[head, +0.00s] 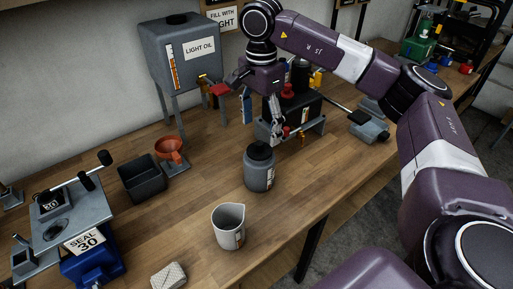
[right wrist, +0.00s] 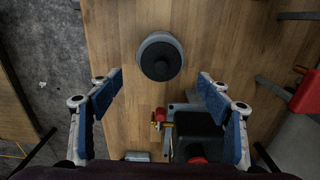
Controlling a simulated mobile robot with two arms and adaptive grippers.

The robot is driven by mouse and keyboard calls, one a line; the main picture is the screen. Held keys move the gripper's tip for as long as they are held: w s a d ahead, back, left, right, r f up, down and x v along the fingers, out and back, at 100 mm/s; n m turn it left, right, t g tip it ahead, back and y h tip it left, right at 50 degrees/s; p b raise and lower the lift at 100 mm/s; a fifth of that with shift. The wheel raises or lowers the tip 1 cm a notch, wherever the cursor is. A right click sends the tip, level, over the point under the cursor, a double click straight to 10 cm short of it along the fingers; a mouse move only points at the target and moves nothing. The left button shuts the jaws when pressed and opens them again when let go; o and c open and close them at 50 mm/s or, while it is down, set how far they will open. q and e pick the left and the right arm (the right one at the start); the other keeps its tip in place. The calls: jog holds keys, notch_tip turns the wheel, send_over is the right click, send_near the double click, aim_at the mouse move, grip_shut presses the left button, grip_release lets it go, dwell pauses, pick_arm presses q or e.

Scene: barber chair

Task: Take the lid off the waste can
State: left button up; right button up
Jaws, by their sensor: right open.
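A grey can with a dark round lid (head: 260,165), which looks like the waste can, stands upright on the wooden bench. The lid is on the can, and a label on its side is too small to read. My left gripper is not in view.
A grey jug (head: 229,228) stands in front of the can. A black container with red caps (head: 293,112) sits in a grey frame behind it. An orange funnel (head: 170,150) and black bin (head: 142,180) are left. The light oil tank (head: 183,55) stands against the wall.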

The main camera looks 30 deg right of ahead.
aim_at(260, 143)
notch_tip(260, 143, down, 2)
jog(key=shift+s+p, duration=0.15)
jog(key=shift+p, duration=0.4)
jog(key=shift+f+p, duration=0.45)
jog(key=shift+f, duration=0.3)
jog(key=shift+w+f, duration=0.2)
jog(key=shift+f, duration=1)
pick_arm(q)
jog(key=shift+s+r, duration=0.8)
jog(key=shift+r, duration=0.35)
pick_arm(e)
jog(key=shift+a, duration=0.1)
jog(key=c, duration=1)
